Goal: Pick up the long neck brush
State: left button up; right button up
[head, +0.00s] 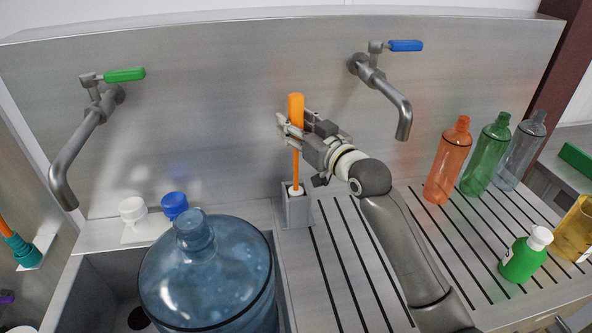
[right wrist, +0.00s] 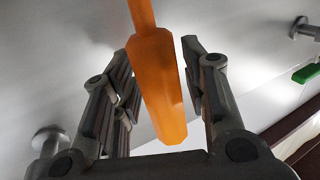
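The long neck brush has an orange handle (head: 295,115) and stands upright in a small grey holder (head: 297,212) on the counter, its white lower part (head: 295,190) just showing at the holder's top. My right gripper (head: 293,125) is at the upper handle, with its fingers on either side. In the right wrist view, the orange handle (right wrist: 157,85) runs between the fingers of the open gripper (right wrist: 158,65). A narrow gap shows on the right side; contact on the left is unclear. The bristles are hidden in the holder. My left gripper is not in view.
A large blue jug (head: 205,275) stands in the sink at the left. Taps with green (head: 125,74) and blue (head: 406,45) handles stick out from the back wall. Orange (head: 447,160), green (head: 485,155) and grey bottles (head: 520,150) stand at the right, near a small green bottle (head: 524,258).

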jog(key=c, duration=0.7)
grip_shut()
jog(key=shift+r, duration=0.15)
